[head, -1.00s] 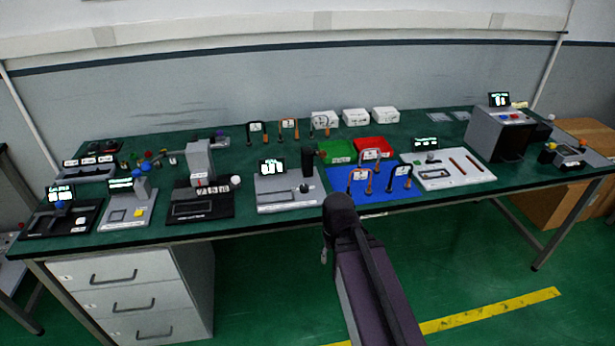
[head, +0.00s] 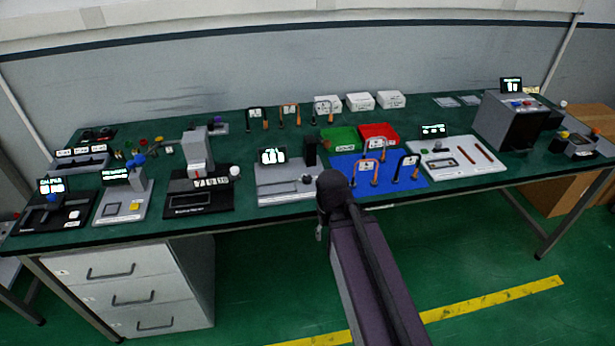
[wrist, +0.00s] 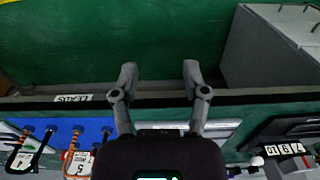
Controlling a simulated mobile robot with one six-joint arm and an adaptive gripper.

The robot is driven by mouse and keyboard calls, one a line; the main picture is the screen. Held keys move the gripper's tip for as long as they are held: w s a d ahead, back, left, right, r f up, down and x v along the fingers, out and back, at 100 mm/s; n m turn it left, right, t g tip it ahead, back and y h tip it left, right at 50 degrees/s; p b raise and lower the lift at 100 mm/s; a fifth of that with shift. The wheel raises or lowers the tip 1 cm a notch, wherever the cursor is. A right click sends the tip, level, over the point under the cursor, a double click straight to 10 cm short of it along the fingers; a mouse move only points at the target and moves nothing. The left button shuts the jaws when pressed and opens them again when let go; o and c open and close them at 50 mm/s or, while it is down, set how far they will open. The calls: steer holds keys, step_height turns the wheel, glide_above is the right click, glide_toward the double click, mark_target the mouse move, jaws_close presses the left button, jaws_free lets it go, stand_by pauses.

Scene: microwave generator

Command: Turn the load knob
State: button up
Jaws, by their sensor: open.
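No label reading "load" is legible, so I cannot tell which knob is the load knob. A small dark knob (head: 306,178) sits at the front right of the grey instrument plate (head: 285,198), which has a lit display. A round white knob (head: 235,171) stands on the right of the black instrument (head: 199,203) to its left; it also shows in the wrist view (wrist: 257,161). My gripper (wrist: 159,72) is open and empty, its fingers over green floor beyond the table's front edge. The grey plate lies partly hidden behind it. In the head view my arm hides most of the gripper.
A blue mat (head: 410,182) with wire hooks lies to the right of the grey plate. A drawer cabinet (head: 133,290) stands under the table's left side; its grey side shows in the wrist view (wrist: 270,70). The floor before the table is clear.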

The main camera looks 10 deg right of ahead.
steer(key=shift+o, duration=0.9)
steer(key=shift+w, duration=0.15)
step_height(320, 180, up, 9)
steer(key=n+p, duration=0.9)
glide_above(306, 177)
steer(key=shift+f, duration=0.1)
step_height(306, 177, down, 14)
steer(key=b, duration=1.3)
steer(key=shift+r+b, duration=0.25)
steer(key=shift+b, duration=0.1)
jaws_close()
